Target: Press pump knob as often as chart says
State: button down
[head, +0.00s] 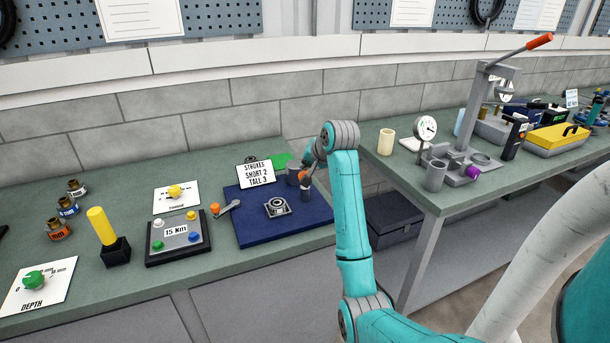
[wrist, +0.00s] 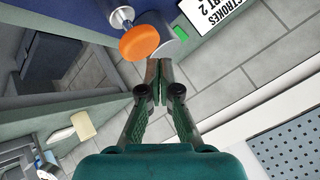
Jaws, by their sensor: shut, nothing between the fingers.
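The strokes chart (head: 256,175) stands at the back of the blue mat and reads "STROKES SHORT 2 TALL 3". Part of the chart (wrist: 233,12) also shows in the wrist view. The orange pump knob (head: 302,176) sits at the mat's right side; in the wrist view the knob (wrist: 141,44) is a round orange cap on a metal stem. My gripper (wrist: 159,70) is shut and empty, its tips beside the knob in that picture. I cannot tell the height gap. In the head view my arm partly hides the gripper (head: 311,163).
A grey cylinder (head: 292,173) stands beside the knob, with a green piece (head: 281,160) behind. A square fixture (head: 277,207) and a grey lever with an orange end (head: 225,208) are nearby. A button box (head: 176,238) stands left. A gap separates this bench from the right one.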

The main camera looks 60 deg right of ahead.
jog(key=shift+f, duration=0.2)
dwell(0.6)
jog(key=shift+f, duration=0.25)
jog(key=shift+f, duration=1.3)
dwell(1.6)
jog(key=shift+r, duration=1.75)
jog(key=shift+r, duration=0.15)
jog(key=shift+r, duration=2.4)
